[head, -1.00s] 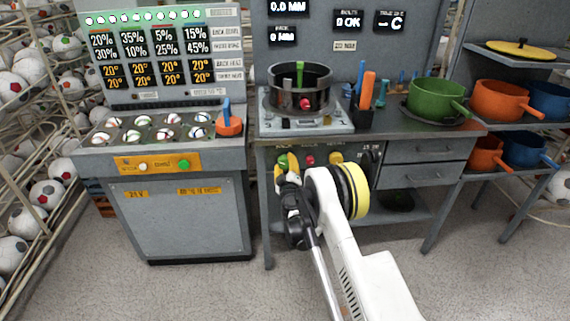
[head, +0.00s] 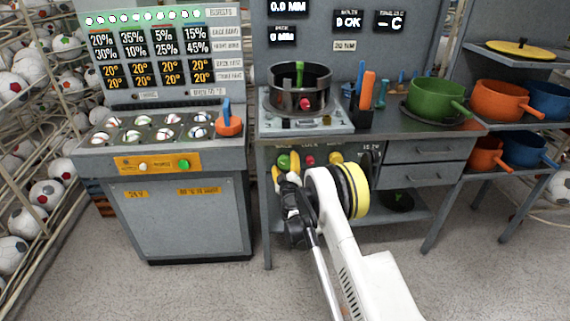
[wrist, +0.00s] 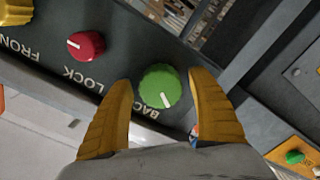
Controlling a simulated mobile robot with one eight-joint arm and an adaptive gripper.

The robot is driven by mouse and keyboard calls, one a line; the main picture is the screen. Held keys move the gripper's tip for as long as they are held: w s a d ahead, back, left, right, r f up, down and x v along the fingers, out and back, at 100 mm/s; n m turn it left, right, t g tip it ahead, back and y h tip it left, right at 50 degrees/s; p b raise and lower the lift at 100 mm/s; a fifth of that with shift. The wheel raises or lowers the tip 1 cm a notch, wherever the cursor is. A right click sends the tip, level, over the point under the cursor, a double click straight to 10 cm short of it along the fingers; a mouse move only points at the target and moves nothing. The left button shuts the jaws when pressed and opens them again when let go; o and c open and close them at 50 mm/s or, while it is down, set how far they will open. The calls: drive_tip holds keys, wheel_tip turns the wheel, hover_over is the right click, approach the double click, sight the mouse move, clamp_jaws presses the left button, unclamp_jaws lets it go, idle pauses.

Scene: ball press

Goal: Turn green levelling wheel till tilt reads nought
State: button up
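The green levelling wheel (wrist: 160,86), with a white pointer line, is on the bench's front panel above the label BACK in the wrist view. It also shows in the head view (head: 283,161). My gripper (wrist: 163,88) has its two yellow fingers open, one on each side of the wheel, with gaps showing on both sides. In the head view my gripper (head: 285,168) is at the panel, just in front of the wheel. Readout screens (head: 289,7) stand above the bench; one reads 0.0 MM, but their small titles are too blurred to tell which gives tilt.
A red LOCK knob (wrist: 86,45) and a yellow FRONT knob (wrist: 14,10) sit beside the wheel on the same panel. A dark pot (head: 300,92) stands on the bench above. A grey cabinet (head: 185,220) is to the left.

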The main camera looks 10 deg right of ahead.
drive_tip(key=shift+s, duration=0.1)
drive_tip(key=s, duration=0.7)
drive_tip(key=shift+s+a, duration=0.15)
drive_tip(key=shift+a, duration=0.3)
drive_tip(key=shift+r, duration=0.1)
drive_tip(key=s+d+r+m+g+h, duration=0.1)
drive_tip(key=s+d+r+m, duration=0.15)
drive_tip(key=r, duration=0.55)
drive_tip(key=s+d+r+m+g+h, duration=0.1)
drive_tip(key=d+r+h, duration=0.15)
drive_tip(key=r, duration=0.45)
drive_tip(key=s+d+r+m+g, duration=0.3)
drive_tip(key=s+r, duration=0.6)
drive_tip(key=s, duration=0.2)
drive_tip(key=s+a+f+g+y, duration=0.1)
drive_tip(key=s+a+g+y, duration=0.1)
drive_tip(key=s, duration=0.9)
drive_tip(key=s+a+f+g+y, duration=0.1)
drive_tip(key=s+a+f+g, duration=0.1)
drive_tip(key=s, duration=0.8)
drive_tip(key=s+a+f+g+y, duration=0.1)
drive_tip(key=s+a+y, duration=0.1)
drive_tip(key=s, duration=0.9)
drive_tip(key=shift+s+a+f+g+y, duration=0.3)
drive_tip(key=shift+a+f+g+y, duration=0.1)
drive_tip(key=shift+a, duration=0.35)
